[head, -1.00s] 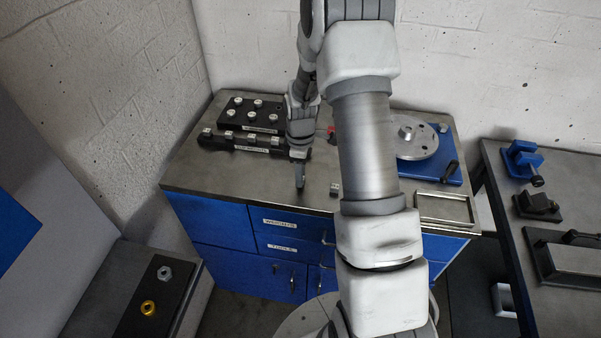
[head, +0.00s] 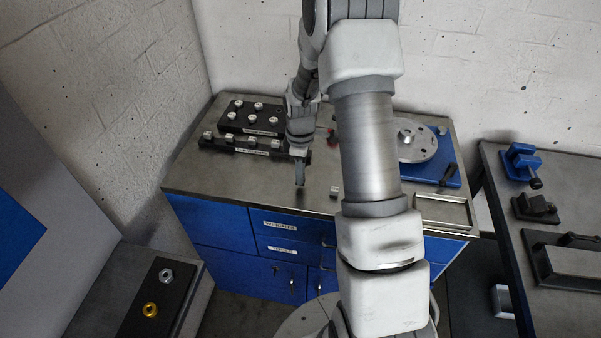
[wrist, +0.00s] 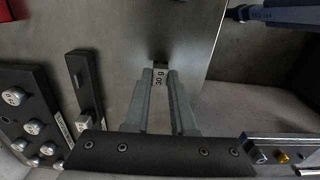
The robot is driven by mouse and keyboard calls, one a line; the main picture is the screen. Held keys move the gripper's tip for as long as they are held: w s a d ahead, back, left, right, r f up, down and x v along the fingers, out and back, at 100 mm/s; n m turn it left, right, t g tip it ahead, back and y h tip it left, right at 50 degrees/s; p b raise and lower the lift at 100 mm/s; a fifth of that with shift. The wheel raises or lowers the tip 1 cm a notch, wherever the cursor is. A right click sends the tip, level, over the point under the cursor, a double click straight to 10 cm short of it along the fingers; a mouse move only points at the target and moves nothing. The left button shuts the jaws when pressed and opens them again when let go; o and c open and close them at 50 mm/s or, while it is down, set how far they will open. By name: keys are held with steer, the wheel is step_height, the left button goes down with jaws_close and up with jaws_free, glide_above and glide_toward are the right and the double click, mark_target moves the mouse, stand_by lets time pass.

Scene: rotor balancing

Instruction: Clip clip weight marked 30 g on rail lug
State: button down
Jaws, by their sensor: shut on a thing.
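My gripper (head: 300,182) points down over the front middle of the steel bench top. In the head view the fingers hide the weight. A small grey block (head: 335,191) stands on the bench to the right of my gripper, near the front edge. I cannot tell whether it is the rail lug. The black clip-weight rack (head: 243,146) holds several small blocks, and its bare end (wrist: 79,70) shows in the wrist view.
A black tray of round weights (head: 252,113) stands behind the rack. A silver rotor disc (head: 418,150) on a blue base (head: 447,172) is at the right, partly behind my arm. An empty shallow metal tray (head: 443,199) lies at the front right. The bench's front left is clear.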

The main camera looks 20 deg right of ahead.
steer(key=shift+r+p, duration=1.25)
steer(key=shift+r, duration=0.8)
steer(key=shift+w, duration=0.1)
